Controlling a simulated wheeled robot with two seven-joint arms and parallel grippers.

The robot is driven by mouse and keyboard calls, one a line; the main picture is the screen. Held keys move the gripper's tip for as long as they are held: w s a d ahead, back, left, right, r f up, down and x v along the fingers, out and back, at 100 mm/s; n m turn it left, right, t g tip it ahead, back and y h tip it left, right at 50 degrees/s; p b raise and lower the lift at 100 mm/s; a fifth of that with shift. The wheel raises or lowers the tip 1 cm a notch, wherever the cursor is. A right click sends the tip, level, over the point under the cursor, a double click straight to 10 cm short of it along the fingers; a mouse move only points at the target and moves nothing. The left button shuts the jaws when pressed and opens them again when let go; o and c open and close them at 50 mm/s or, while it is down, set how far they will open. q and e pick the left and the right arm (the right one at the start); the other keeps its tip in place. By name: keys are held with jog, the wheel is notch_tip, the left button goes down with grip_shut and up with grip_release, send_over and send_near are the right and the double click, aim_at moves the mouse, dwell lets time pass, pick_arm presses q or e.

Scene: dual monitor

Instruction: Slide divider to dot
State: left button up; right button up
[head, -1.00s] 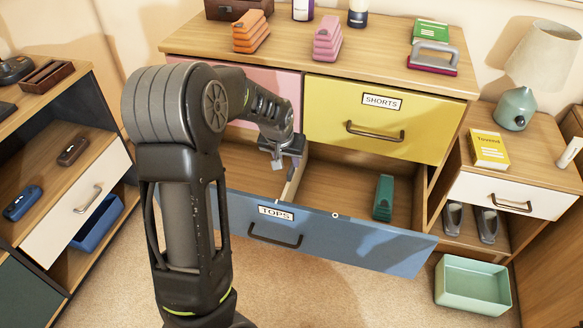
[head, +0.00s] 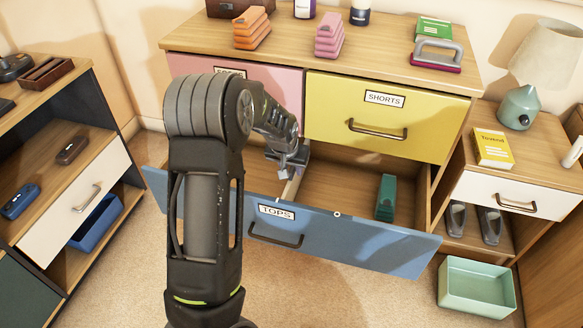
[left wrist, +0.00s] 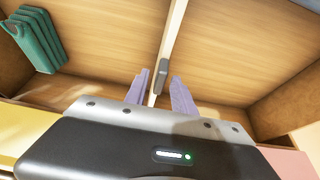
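The blue TOPS drawer (head: 375,243) is pulled open. A thin pale wood divider (head: 291,188) stands inside it, running front to back, left of the white dot (head: 337,214) on the drawer's front edge. My left gripper (head: 287,172) is at the divider inside the drawer. In the left wrist view the divider (left wrist: 174,40) carries a small grey grip (left wrist: 162,74). The purple fingers (left wrist: 158,92) of my gripper are apart, one on each side of the divider; contact cannot be seen. My right gripper is out of view.
Folded green clothes (head: 386,198) stand in the drawer right of the dot; they also show in the left wrist view (left wrist: 35,40). The yellow SHORTS drawer (head: 385,115) is shut just above. The drawer floor between divider and green clothes is clear.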

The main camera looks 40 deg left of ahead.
pick_arm(q)
grip_shut()
dwell(1.2)
